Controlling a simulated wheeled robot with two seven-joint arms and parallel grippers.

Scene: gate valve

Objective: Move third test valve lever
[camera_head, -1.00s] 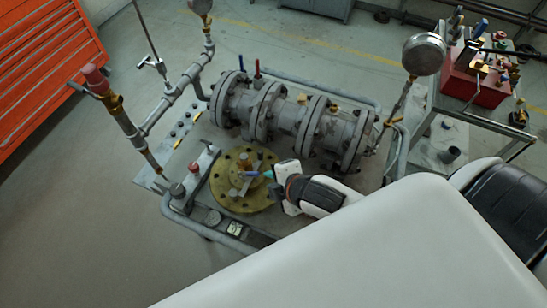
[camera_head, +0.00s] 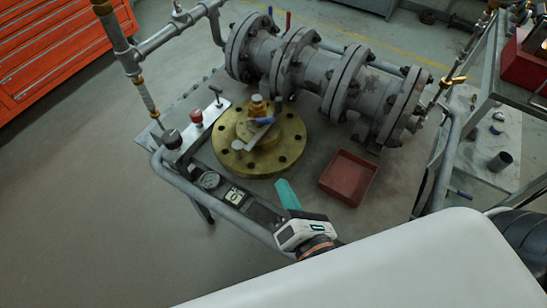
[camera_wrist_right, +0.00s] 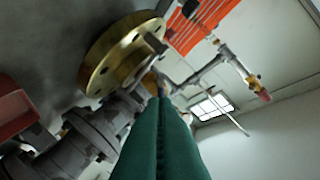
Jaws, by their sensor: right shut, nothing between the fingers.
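A brass flange (camera_head: 285,153) lies flat on the cart. A small valve with a light-coloured lever (camera_head: 256,138) and a blue part (camera_head: 265,121) stands on it. A blue lever (camera_head: 271,12) and a red lever (camera_head: 289,18) stand upright behind the grey flanged pipe. I cannot tell which lever is the third. My right gripper (camera_head: 281,183) has teal fingers, shut and empty, in front of the flange and apart from it. In the right wrist view its fingers (camera_wrist_right: 161,98) point toward the brass flange (camera_wrist_right: 118,52), partly covering the valve. My left gripper is not in view.
The grey flanged pipe (camera_head: 313,71) blocks the back of the cart. A red tray (camera_head: 348,178) sits right of the flange. The cart's rail (camera_head: 215,214) runs along the front.

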